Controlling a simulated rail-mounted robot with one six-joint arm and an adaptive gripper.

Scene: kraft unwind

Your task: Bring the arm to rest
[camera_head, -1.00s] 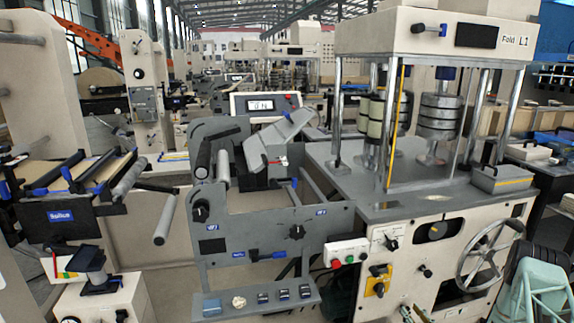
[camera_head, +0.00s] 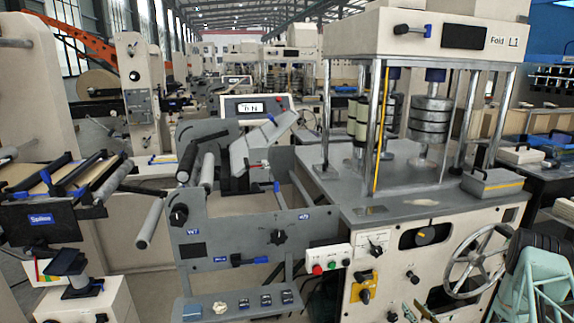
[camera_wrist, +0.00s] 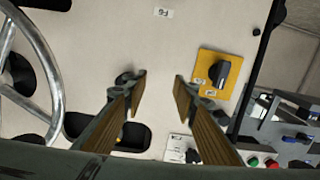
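My gripper (camera_wrist: 160,82) shows in the wrist view with its two brown-padded fingers apart and nothing between them. Behind the fingertips is a cream machine panel (camera_wrist: 160,42). A yellow plate with a dark rotary switch (camera_wrist: 220,73) lies to the right of the fingers, and a metal handwheel (camera_wrist: 46,105) is at the left edge. The fingers appear apart from the panel.
In the head view, the Fold L1 machine (camera_head: 420,215) with its handwheel (camera_head: 477,260) stands at right. A grey roller unit (camera_head: 245,225) adjoins it, with a red and green button box (camera_head: 327,260) between. A blue-labelled roller stand (camera_head: 40,222) is at left.

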